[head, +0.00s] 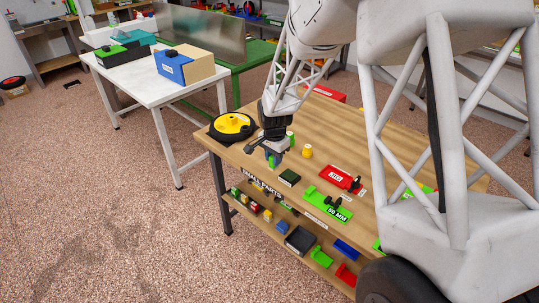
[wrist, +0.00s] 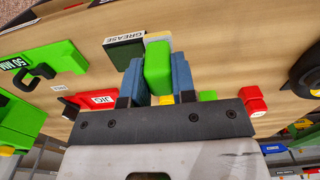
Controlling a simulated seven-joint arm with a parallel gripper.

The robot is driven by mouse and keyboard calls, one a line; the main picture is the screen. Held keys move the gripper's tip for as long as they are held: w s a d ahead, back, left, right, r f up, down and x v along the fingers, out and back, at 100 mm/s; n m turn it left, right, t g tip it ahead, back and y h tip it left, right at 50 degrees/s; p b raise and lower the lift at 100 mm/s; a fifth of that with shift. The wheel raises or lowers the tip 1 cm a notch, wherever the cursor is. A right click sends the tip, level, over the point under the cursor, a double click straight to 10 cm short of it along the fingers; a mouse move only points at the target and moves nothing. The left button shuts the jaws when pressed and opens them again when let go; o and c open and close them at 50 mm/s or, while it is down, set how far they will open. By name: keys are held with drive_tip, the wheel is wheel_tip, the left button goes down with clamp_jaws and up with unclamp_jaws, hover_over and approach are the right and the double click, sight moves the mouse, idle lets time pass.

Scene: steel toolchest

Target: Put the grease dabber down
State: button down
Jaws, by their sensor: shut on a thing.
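The grease dabber shows in the wrist view as a green block-like piece (wrist: 158,65) between the two blue fingers of my gripper (wrist: 158,78). My gripper is shut on it. In the head view my gripper (head: 271,152) is over the far left part of the wooden bench, with a bit of the green dabber (head: 271,160) showing below it. I cannot tell whether the dabber touches the bench. A dark green box labelled GREASE (wrist: 125,46) is close beside it in the wrist view. The dabber's lower end is hidden.
The wooden bench (head: 255,172) also bears a black and yellow wheel (head: 232,126), a yellow piece (head: 306,151), a red JIG holder (head: 342,178) and a green 50 MM holder (head: 328,204). Bare wood lies behind the yellow piece. A lower shelf holds several small parts.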

drive_tip(key=shift+w+a+f, duration=0.1)
drive_tip(key=shift+w+a, duration=0.1)
drive_tip(key=shift+w, duration=0.9)
drive_tip(key=shift+w+a+f, duration=0.1)
drive_tip(key=shift+w+a, duration=0.1)
drive_tip(key=shift+w, duration=0.9)
drive_tip(key=shift+w+a+f, duration=0.1)
drive_tip(key=shift+w+a, duration=0.1)
drive_tip(key=shift+w, duration=0.9)
drive_tip(key=shift+f, duration=0.1)
drive_tip(key=shift+f, duration=1.65)
drive_tip(key=shift+f, duration=0.15)
drive_tip(key=c, duration=0.9)
unclamp_jaws()
drive_tip(key=shift+c, duration=0.2)
wheel_tip(320, 180, up, 12)
